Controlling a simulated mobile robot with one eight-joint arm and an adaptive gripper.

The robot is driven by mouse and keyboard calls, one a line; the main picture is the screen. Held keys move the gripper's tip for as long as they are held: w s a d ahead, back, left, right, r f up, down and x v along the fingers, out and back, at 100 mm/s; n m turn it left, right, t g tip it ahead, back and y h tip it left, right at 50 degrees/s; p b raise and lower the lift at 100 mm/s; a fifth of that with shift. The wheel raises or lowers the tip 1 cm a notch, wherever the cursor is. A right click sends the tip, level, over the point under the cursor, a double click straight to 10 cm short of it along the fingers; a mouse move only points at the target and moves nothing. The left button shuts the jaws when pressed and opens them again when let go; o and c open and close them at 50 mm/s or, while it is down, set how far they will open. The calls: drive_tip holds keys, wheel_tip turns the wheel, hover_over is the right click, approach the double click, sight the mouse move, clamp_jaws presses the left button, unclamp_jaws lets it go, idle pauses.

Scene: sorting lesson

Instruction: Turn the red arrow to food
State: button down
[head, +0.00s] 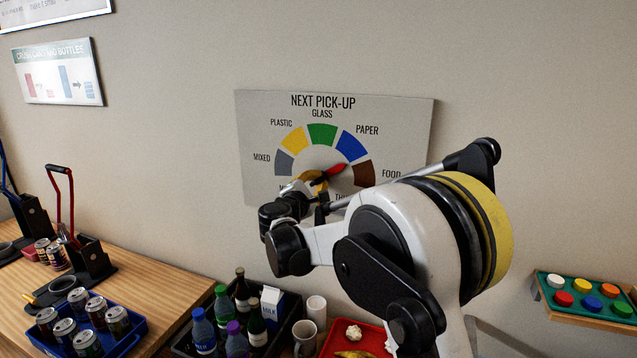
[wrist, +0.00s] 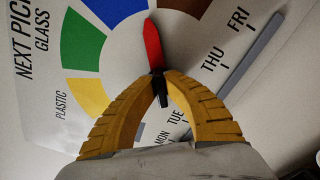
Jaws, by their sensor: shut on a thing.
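The grey dial board (head: 265,105) titled NEXT PICK-UP is on the wall, with a coloured arc of segments. The red arrow (head: 337,169) points right and slightly up, near the gap between the blue PAPER segment (head: 352,145) and the brown FOOD segment (head: 363,174). In the wrist view the red arrow (wrist: 152,45) also points between the blue segment (wrist: 108,8) and the brown one (wrist: 186,5). My gripper (wrist: 159,77) has its yellow fingers shut on the dark base of the arrow. In the head view my arm hides the lower part of the board.
A wooden bench (head: 150,290) at left holds can crushers and a blue tray (head: 130,340) of cans. A dark crate (head: 185,345) of bottles and a red tray (head: 335,333) are below the board. A green tray (head: 550,300) of coloured discs is at right.

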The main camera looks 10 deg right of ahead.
drive_tip(key=m, duration=0.4)
drive_tip(key=shift+m, duration=0.3)
idle(0.3)
drive_tip(key=c, duration=1.5)
unclamp_jaws()
drive_tip(key=shift+d, duration=0.1)
drive_tip(key=shift+s+f, duration=0.1)
drive_tip(key=v, duration=1.2)
